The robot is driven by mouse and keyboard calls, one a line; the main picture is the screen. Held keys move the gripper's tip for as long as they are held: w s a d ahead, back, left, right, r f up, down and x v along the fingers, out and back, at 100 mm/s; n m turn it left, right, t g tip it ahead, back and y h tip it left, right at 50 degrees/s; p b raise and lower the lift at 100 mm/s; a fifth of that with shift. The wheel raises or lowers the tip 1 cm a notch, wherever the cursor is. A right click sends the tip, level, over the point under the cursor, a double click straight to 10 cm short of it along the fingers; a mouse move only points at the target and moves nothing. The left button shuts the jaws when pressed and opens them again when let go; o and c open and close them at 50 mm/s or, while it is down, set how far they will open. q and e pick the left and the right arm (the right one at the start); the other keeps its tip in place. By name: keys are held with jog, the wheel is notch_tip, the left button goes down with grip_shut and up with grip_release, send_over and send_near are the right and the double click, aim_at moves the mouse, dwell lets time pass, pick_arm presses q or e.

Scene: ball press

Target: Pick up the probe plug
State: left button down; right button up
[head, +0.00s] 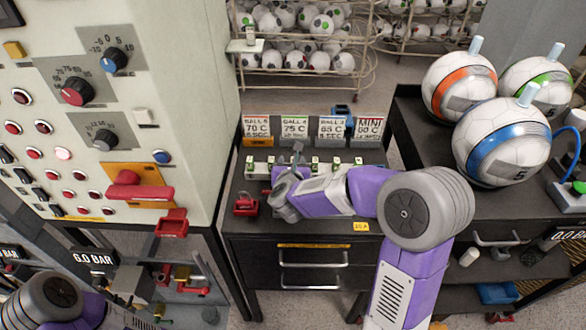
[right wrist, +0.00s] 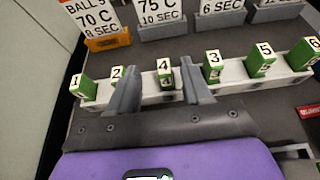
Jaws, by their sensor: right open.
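Small green-and-white numbered blocks stand in a row in a white rack (right wrist: 147,98) on the black bench; the rack also shows in the head view (head: 257,175). Nothing is marked as the probe plug, so I cannot tell which thing it is. My right gripper (head: 290,165) is over the rack. In the right wrist view, my right gripper (right wrist: 160,72) is open, with the block marked 4 (right wrist: 164,75) standing between its fingers, apparently untouched. Blocks 2 (right wrist: 117,76) and 3 (right wrist: 213,68) stand just outside the fingers. Only my left arm shows at bottom left; its gripper is out of frame.
Labelled bins (head: 293,138) stand behind the rack. A red item (head: 246,205) lies on the bench to the left. A control panel (head: 190,60) rises on the left.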

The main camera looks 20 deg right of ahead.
jog(key=x, duration=0.7)
jog(key=shift+s+d+f+b, duration=0.1)
jog(key=shift+s+f+b, duration=0.05)
jog(key=shift+b, duration=0.15)
grip_shut()
